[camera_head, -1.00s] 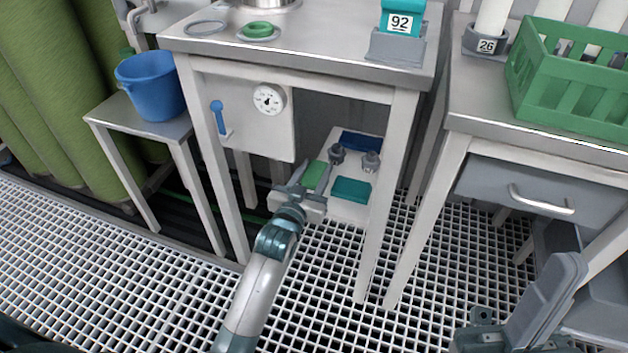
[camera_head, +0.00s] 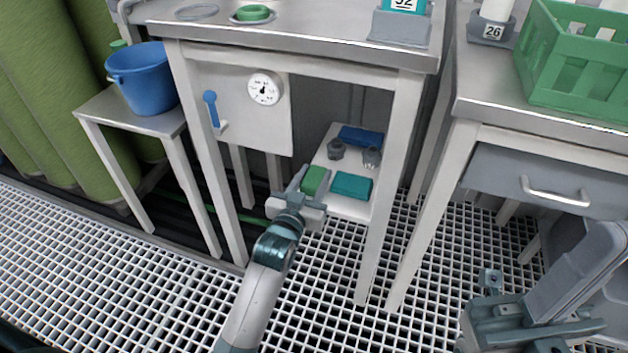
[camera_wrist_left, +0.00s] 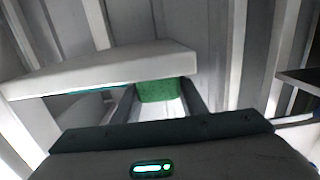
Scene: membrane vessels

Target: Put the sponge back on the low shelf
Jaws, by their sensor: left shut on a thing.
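The green sponge (camera_head: 314,180) is in my left gripper (camera_head: 304,190), which is shut on it. In the head view they are at the front left of the low white shelf (camera_head: 347,208) under the middle table. The sponge overlaps the shelf in this view; I cannot tell whether it touches it. In the left wrist view the sponge (camera_wrist_left: 158,91) shows between the two dark fingers, behind a pale slab that crosses above it. My right gripper (camera_head: 530,320) is at the lower right, far from the shelf; its fingertips are unclear.
On the shelf are a teal block (camera_head: 352,186), a blue block (camera_head: 361,137) and two small grey fittings (camera_head: 336,149). Table legs (camera_head: 385,200) flank the shelf, and a gauge panel (camera_head: 240,105) hangs at upper left. A blue bucket (camera_head: 143,78) stands on a side stand.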

